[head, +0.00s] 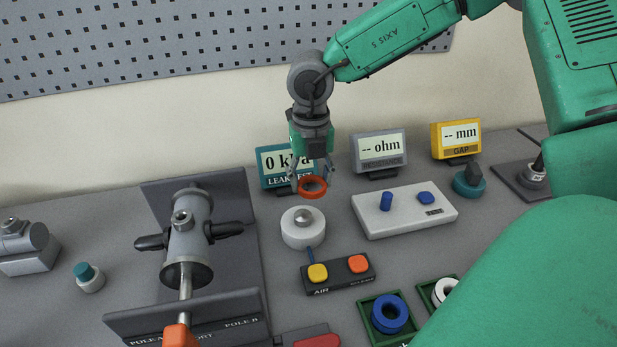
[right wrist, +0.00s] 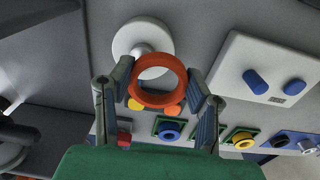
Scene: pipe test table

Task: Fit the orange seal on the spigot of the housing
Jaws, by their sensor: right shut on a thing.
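My right gripper (head: 312,180) is shut on the orange seal (head: 313,195), a ring held between its two fingertips with its hole open. In the right wrist view the seal (right wrist: 160,100) sits between the fingers of the gripper (right wrist: 160,76). The white round housing (head: 302,238) stands on the table with a grey rounded spigot (head: 303,216) on top. In the head view the seal shows just above the spigot, apart from it. In the right wrist view the housing (right wrist: 128,38) lies beyond the seal, which partly overlaps its spigot. My left gripper is not in view.
A grey pipe fixture (head: 187,240) stands left of the housing. The AIR button box (head: 338,274) is in front, a white panel (head: 405,211) with blue parts is right. Displays (head: 378,150) stand behind. Green trays (head: 388,318) hold rings at front right.

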